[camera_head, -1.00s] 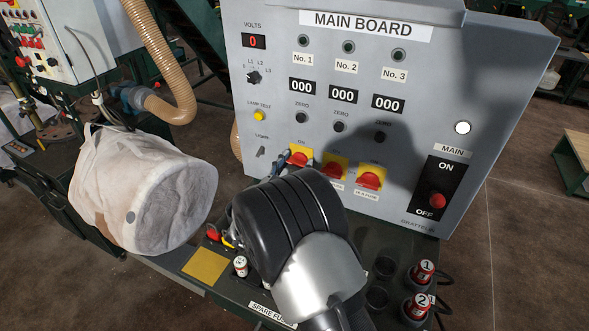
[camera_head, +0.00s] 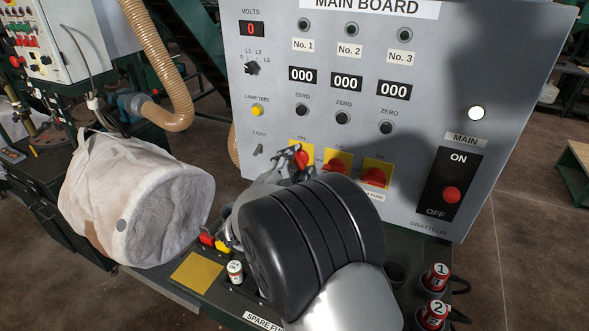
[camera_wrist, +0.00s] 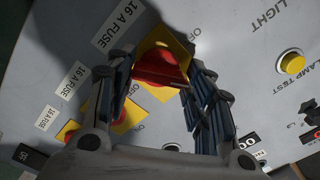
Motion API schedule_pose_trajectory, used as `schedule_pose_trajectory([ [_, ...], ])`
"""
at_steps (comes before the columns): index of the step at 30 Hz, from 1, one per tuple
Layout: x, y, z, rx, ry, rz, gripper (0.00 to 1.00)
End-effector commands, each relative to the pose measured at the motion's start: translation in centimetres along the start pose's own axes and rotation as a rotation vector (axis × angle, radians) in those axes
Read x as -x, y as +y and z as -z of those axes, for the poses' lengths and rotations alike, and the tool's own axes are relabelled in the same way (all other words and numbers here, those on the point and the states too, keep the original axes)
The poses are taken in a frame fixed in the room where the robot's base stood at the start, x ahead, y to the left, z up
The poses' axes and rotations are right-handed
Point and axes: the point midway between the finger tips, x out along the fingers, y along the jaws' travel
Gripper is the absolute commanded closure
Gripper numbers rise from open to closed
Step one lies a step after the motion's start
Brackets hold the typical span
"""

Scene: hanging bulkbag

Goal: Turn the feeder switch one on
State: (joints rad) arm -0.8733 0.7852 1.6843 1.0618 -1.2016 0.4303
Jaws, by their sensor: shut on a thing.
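Feeder switch one is the leftmost red rotary knob (camera_head: 302,160) on a yellow plate, under the No. 1 column of the grey main board. My gripper (camera_head: 293,163) reaches it from below and is shut on it. In the wrist view the red knob (camera_wrist: 160,72) lies between the two fingers of my gripper (camera_wrist: 157,62). The knob looks tilted in the head view, unlike the flatter knobs beside it. My wrist hides the area below the switch.
Switch two (camera_head: 336,167) and switch three (camera_head: 375,177) sit close to the right. The main ON/OFF switch (camera_head: 452,195) is farther right. A lamp test button (camera_head: 257,110) is upper left. A white bulk bag (camera_head: 135,200) hangs left, and red fuses (camera_head: 435,278) stand at lower right.

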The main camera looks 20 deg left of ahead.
Motion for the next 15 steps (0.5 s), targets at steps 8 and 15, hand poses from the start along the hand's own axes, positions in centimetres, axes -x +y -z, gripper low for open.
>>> schedule_pose_trajectory([
  [8,0.02,0.04,0.01,-0.252,-0.001,-0.002,0.76],
  [15,0.01,0.05,0.03,-0.426,-0.001,-0.002,0.76],
])
